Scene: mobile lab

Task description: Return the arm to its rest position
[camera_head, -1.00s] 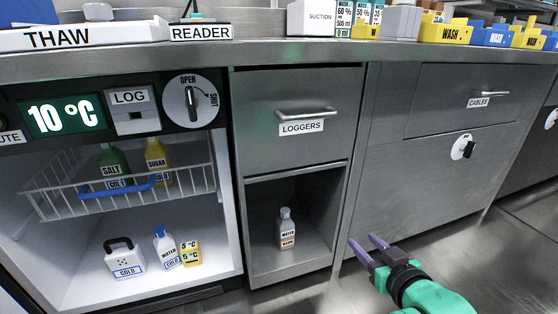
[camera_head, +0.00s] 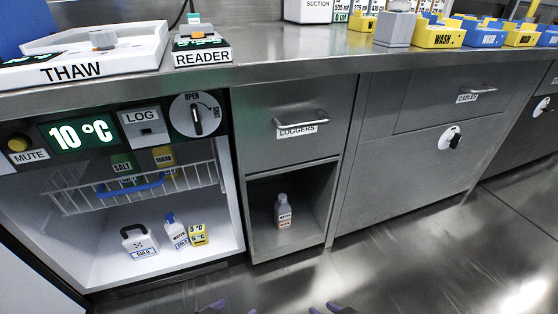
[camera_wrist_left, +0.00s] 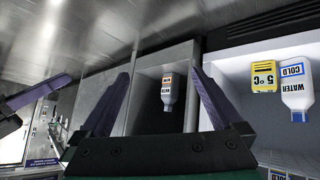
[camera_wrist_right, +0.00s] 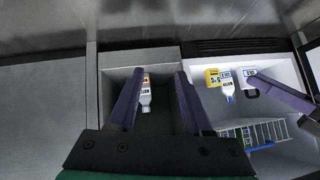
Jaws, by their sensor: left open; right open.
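In the head view only the purple fingertips of my left gripper (camera_head: 215,307) show at the bottom edge. The fingertips of my right gripper (camera_head: 333,308) show to its right, also at the bottom edge. In the left wrist view my left gripper (camera_wrist_left: 160,95) is open, with nothing between its fingers. In the right wrist view my right gripper (camera_wrist_right: 155,88) is open and empty. Both face the cabinet front from a distance and touch nothing. The arms themselves are out of the head view.
An open cold cabinet (camera_head: 225,245) with a wire basket (camera_head: 75,200) stands at left. A WATER bottle (camera_head: 283,212) stands in the open cubby below the LOGGERS drawer (camera_head: 290,120). The counter (camera_head: 300,48) runs above. The floor (camera_head: 400,265) at right is clear.

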